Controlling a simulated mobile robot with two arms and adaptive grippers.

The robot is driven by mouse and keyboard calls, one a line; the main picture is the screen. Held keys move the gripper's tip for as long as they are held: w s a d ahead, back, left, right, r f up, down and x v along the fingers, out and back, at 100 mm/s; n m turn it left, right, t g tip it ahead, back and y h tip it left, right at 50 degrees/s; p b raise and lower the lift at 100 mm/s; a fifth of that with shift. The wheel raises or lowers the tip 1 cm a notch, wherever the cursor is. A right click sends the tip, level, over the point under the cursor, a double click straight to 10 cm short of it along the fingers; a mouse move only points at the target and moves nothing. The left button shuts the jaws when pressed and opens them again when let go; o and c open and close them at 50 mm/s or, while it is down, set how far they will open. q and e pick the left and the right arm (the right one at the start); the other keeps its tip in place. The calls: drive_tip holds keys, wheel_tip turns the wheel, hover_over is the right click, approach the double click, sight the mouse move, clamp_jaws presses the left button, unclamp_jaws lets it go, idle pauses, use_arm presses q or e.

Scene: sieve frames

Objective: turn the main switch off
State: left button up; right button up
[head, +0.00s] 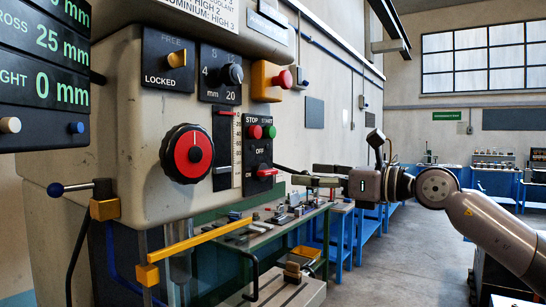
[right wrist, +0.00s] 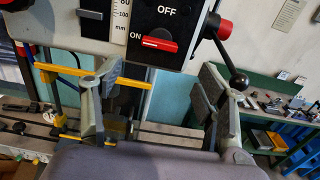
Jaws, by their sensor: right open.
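The main switch (right wrist: 157,44) is a round black knob with a red bar on a black panel, below the word OFF and to the right of ON. Its bar lies level, in line with ON. In the head view the switch (head: 267,172) shows small and edge-on below the stop and start buttons. My right gripper (head: 318,181) is to the right of the panel, apart from it. In the right wrist view its two fingers (right wrist: 150,95) are spread with nothing between them, below the switch panel. My left gripper is not in view.
A black-knobbed lever (right wrist: 238,80) with a red hub sticks out right of the panel, near the right finger. A yellow bar (head: 200,240) crosses below the machine head. Stop and start buttons (head: 262,132) sit above the switch. A green bench (head: 262,235) with tools stands behind.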

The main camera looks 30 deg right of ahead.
sight(272, 173)
drive_tip(key=p+x, duration=0.6)
drive_tip(key=x, duration=0.3)
drive_tip(key=shift+r, duration=0.15)
drive_tip(key=shift+w+a+p, duration=0.2)
drive_tip(key=shift+w+p, duration=0.1)
drive_tip(key=shift+p, duration=0.05)
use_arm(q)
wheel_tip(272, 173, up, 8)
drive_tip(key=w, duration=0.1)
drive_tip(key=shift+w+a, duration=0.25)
use_arm(e)
drive_tip(key=c, duration=1.1)
drive_tip(key=shift+c, duration=0.2)
